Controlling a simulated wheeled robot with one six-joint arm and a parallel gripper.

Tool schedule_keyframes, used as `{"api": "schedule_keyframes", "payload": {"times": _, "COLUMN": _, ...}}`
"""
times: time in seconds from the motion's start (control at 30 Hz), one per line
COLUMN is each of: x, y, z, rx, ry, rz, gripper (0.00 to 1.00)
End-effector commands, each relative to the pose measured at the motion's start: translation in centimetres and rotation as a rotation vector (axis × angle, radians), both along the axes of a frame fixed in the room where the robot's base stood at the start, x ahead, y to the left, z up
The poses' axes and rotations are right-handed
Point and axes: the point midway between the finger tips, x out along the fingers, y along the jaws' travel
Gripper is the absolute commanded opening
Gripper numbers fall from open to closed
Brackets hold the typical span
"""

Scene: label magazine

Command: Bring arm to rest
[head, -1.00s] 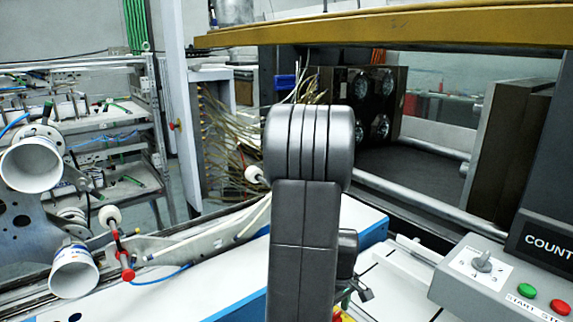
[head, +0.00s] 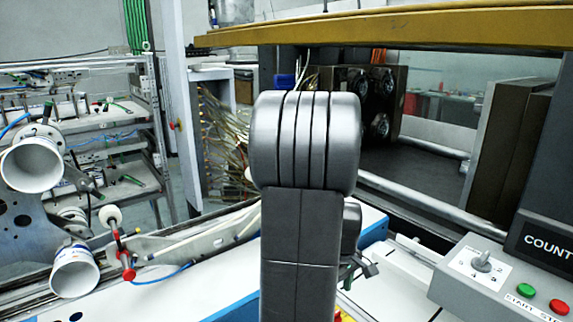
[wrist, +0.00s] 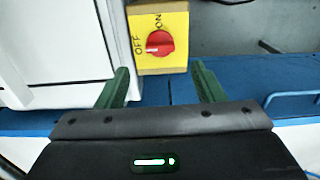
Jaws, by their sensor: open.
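My arm stands upright in the middle of the head view, its dark grey joint and link covering much of the scene behind. In the wrist view my gripper (wrist: 160,84) is open, its two green fingers apart with nothing between them. Beyond the fingertips is a yellow switch box (wrist: 174,66) with a red rotary knob (wrist: 158,42), marked OFF and ON. I cannot tell how far the fingertips are from the box. In the head view a small part of the gripper (head: 364,268) shows at the right of my arm; the rest is hidden.
A grey control panel (head: 455,290) with a dial, a green button (head: 526,290) and a red button (head: 559,307) stands at the right. White reels (head: 32,165) are at the left. A yellow-brown beam (head: 400,34) crosses the top. A blue ledge (wrist: 235,97) lies below the switch box.

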Motion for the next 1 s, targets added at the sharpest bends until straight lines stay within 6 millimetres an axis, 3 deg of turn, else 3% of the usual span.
{"api": "schedule_keyframes", "payload": {"times": 0.3, "x": 0.1, "y": 0.0, "z": 6.6, "rx": -0.001, "ry": -0.006, "rz": 0.001, "gripper": 0.62}}
{"api": "schedule_keyframes", "payload": {"times": 0.33, "x": 0.0, "y": 0.0, "z": 6.5, "rx": 0.000, "ry": -0.001, "rz": 0.001, "gripper": 0.62}}
{"api": "schedule_keyframes", "payload": {"times": 0.4, "x": -0.1, "y": 0.0, "z": 4.4, "rx": 0.002, "ry": 0.008, "rz": 0.001, "gripper": 0.62}}
{"api": "schedule_keyframes", "payload": {"times": 1.0, "x": -0.2, "y": 0.0, "z": -7.4, "rx": 0.001, "ry": 0.006, "rz": -0.001, "gripper": 0.62}}
